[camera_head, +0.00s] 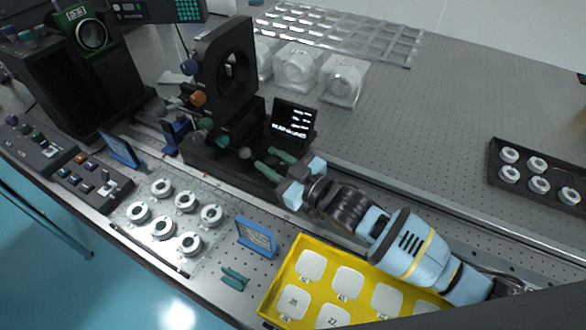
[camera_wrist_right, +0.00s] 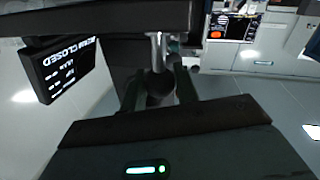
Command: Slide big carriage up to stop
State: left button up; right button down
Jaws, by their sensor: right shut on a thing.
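The big carriage (camera_head: 225,75) is a black upright plate with a large round opening, standing on a black base on the rail along the table. A small lit display reading "BEAM CLOSED" (camera_head: 292,122) stands beside its base and also shows in the wrist view (camera_wrist_right: 68,68). My right gripper (camera_head: 262,162) is at the carriage's right end. In the wrist view its two fingers (camera_wrist_right: 160,92) are shut on a dark round knob on a silver post (camera_wrist_right: 157,52). I cannot make out the stop. My left gripper is out of view.
A clear tray with several ringed parts (camera_head: 150,225), a blue-framed sign (camera_head: 257,238) and a yellow tray (camera_head: 285,275) lie in front. Clear boxes (camera_head: 340,80) stand behind.

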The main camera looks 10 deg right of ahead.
aim_at(262, 173)
jog(key=shift+s+a+x, duration=0.1)
jog(key=shift+a+x, duration=0.05)
jog(key=shift+x, duration=0.65)
jog(key=shift+s+a+x, duration=0.1)
jog(key=shift+s+x, duration=0.05)
jog(key=shift+x, duration=0.7)
jog(key=c, duration=1.1)
grip_release()
jog(key=shift+s+d+f, duration=0.1)
jog(key=shift+s+d, duration=0.25)
jog(key=shift+d, duration=0.05)
jog(key=shift+v, duration=3.4)
